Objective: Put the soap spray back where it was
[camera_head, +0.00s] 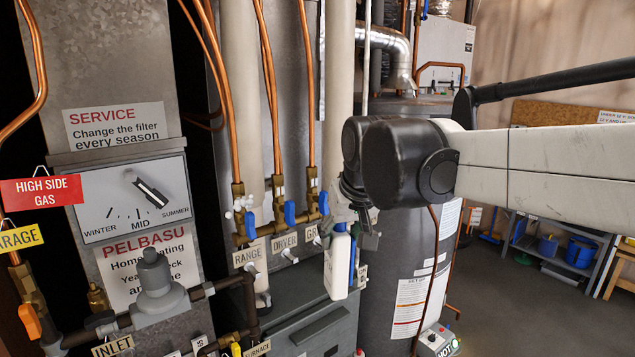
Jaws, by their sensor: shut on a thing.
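A white bottle, which looks like the soap spray (338,268), hangs upright near the middle of the picture, in front of the pipes and grey ductwork. My gripper (350,230) is at the bottle's top, coming in from the right, and is shut on it. My wrist and fingers hide the top of the bottle. A blue strip shows at the bottle's right side; I cannot tell whether it belongs to the bottle or to a valve behind.
Copper gas pipes with blue-handled valves (290,212) stand just left of the bottle. A dark grey tank (408,275) is close on the right. A grey cabinet (315,330) lies below. A shelf (560,248) with blue buckets stands far right, beyond open floor.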

